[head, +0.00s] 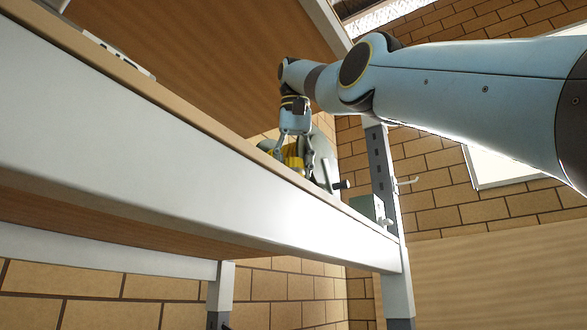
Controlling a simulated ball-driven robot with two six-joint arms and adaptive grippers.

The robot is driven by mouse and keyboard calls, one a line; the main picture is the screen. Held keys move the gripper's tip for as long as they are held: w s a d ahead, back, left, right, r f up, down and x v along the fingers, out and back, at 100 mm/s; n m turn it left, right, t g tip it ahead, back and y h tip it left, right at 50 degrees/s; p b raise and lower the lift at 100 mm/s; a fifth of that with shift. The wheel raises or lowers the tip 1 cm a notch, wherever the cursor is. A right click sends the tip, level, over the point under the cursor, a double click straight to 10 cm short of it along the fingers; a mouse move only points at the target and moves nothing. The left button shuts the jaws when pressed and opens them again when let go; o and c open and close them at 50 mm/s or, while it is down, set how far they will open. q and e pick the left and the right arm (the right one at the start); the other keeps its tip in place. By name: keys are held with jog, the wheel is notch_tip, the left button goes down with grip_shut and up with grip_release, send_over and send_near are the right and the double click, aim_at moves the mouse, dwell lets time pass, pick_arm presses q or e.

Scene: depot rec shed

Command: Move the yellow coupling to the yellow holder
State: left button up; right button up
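My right arm reaches in from the right, and its gripper (294,153) points down just above the far part of a raised bench. A yellow thing (293,156) shows between its two fingers. I cannot tell whether it is the yellow coupling or the yellow holder, or whether the fingers touch it. The bench's front edge hides its lower part. No second yellow thing can be made out. My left gripper is not in view.
The bench's pale front rail (150,150) crosses the view, hiding most of the top. Near the gripper are a grey rounded thing (323,146) and a dark-tipped peg (341,185). A slotted grey post (382,175) stands at the bench's right end. A light strip (110,47) lies at upper left.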

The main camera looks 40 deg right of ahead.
jog(key=shift+f, duration=0.25)
jog(key=shift+r, duration=0.1)
jog(key=o, duration=1.2)
jog(key=shift+o, duration=0.2)
